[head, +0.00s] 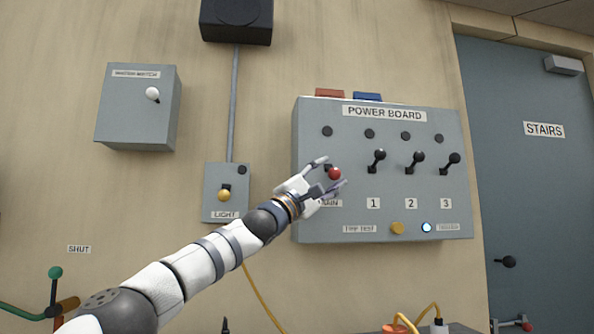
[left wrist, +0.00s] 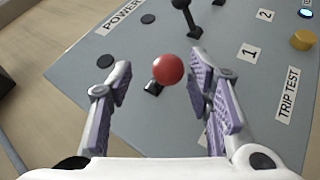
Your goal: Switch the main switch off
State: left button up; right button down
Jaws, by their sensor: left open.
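The grey power board (head: 455,218) hangs on the wall. Its main switch (head: 334,173) is a lever with a red ball knob, above a partly covered MAIN label. The red knob sits lower against its slot than the black knobs beside it do. My left gripper (head: 335,171) is open at the board, with its fingers on either side of the red knob. In the left wrist view the red knob (left wrist: 168,70) lies between the fingertips (left wrist: 162,72), with a gap on each side. My right gripper is not in view.
Black levers 1 (head: 379,156), 2 (head: 416,157) and 3 (head: 453,159) stand raised to the right. Below are a yellow trip test button (head: 397,228) and a lit blue-white lamp (head: 426,227). A light switch box (head: 211,177) and a grey box (head: 125,120) are left.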

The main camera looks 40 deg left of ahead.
pick_arm(q)
jog(key=s+a, duration=0.1)
jog(key=s, duration=0.9)
jog(key=shift+s+a, duration=0.2)
